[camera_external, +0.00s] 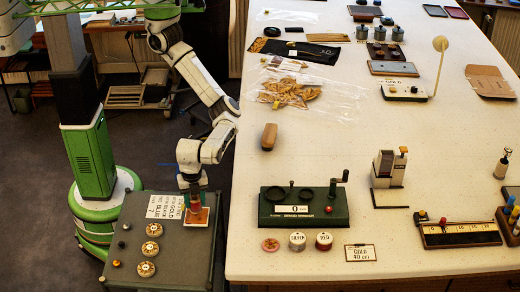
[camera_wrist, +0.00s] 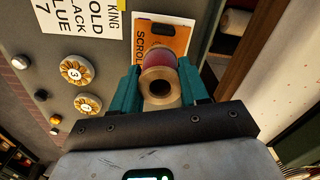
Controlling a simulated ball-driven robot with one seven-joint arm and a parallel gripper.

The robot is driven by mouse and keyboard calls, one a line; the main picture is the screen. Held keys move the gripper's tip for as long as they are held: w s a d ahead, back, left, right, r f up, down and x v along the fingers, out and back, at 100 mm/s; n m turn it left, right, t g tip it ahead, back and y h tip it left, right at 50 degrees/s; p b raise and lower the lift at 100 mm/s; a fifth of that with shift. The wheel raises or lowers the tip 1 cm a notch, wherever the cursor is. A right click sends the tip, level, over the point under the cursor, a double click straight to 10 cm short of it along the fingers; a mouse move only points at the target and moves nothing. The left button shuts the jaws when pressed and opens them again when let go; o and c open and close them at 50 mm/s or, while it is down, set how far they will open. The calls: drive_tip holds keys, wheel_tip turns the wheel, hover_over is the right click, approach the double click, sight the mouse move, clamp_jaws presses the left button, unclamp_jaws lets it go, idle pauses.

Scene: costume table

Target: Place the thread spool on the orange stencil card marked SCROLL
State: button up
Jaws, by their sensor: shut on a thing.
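The thread spool (camera_wrist: 158,62) has dark red thread and pale wooden ends. My gripper (camera_wrist: 160,75) is shut on it, with one teal finger on each side. The orange stencil card (camera_wrist: 178,35) shows behind the spool in the wrist view, with SCROLL printed along its left strip; the spool hides its lower part. In the external view my gripper (camera_external: 194,190) points down over the dark green cabinet top, and the orange card (camera_external: 201,216) lies under it at the right edge. I cannot tell whether the spool touches the card.
The cabinet top (camera_external: 178,252) also holds a white printed sign (camera_external: 165,207) left of the card, several gold numbered rosettes (camera_external: 151,248) and small knobs. The long white table (camera_external: 240,215) stands just to the right, with a green winder (camera_external: 300,209) near its edge.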

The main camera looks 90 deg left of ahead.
drive_tip(key=shift+f, duration=1.4)
drive_tip(key=shift+a+f, duration=0.1)
drive_tip(key=o, duration=1.1)
drive_tip(key=shift+c, duration=0.2)
wheel_tip(320, 180, up, 12)
